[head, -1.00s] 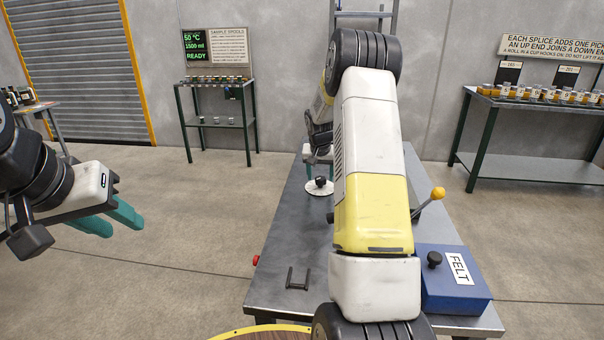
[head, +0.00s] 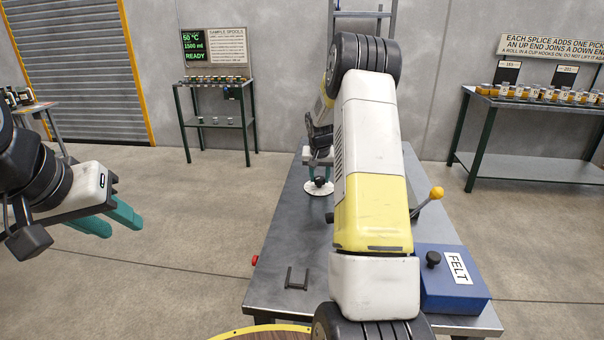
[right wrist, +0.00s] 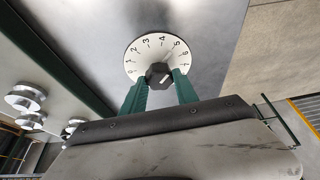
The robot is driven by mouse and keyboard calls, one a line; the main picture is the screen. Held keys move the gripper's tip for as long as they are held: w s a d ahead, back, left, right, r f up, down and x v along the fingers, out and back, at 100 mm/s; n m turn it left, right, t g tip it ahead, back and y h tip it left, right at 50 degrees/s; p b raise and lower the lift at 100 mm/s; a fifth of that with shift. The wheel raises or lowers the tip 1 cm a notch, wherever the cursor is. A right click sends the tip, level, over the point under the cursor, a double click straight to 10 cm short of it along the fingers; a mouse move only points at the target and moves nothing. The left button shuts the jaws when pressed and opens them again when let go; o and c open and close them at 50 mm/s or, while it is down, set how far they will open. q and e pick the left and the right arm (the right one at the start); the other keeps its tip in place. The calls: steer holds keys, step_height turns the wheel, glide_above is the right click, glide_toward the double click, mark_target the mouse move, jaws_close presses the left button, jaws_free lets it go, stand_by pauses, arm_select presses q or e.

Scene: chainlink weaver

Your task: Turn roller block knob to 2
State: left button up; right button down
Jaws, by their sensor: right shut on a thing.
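The knob (right wrist: 158,74) is dark and faceted, at the middle of a white round dial (right wrist: 143,56) with numbers around its edge. Its white pointer mark is small and appears to face near the 5. My right gripper (right wrist: 160,86) has its green fingers on either side of the knob and is shut on it. In the head view the dial (head: 318,187) lies on the grey bench, with the right gripper (head: 320,173) over it, partly behind my right arm. My left gripper (head: 122,224) hangs empty at the left, away from the bench, its teal fingers apart.
The grey bench (head: 285,240) also carries a blue FELT box (head: 452,292), a yellow-tipped lever (head: 437,193) and a small dark bracket (head: 297,278). A red button (head: 255,260) is on its left edge. White rollers (right wrist: 25,97) show at the right wrist view's left.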

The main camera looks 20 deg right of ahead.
steer(key=shift+d, duration=0.1)
steer(key=n, duration=0.2)
steer(key=n+y, duration=0.1)
steer(key=n, duration=0.1)
steer(key=shift+s+d+y, duration=0.1)
steer(key=shift+d+y, duration=0.05)
steer(key=shift+y, duration=0.15)
steer(key=n+y, duration=0.1)
steer(key=n, duration=0.2)
steer(key=shift+n, duration=0.4)
steer(key=n+y, duration=0.1)
steer(key=n, duration=0.1)
steer(key=n+y, duration=0.1)
steer(key=n, duration=0.1)
steer(key=shift+d+f+g, duration=0.1)
steer(key=shift+g, duration=0.2)
steer(key=shift+n+g+y, duration=0.4)
steer(key=shift+n+y, duration=0.1)
steer(key=shift+n, duration=1.3)
steer(key=c, duration=0.9)
jaws_free()
steer(key=shift+c, duration=0.2)
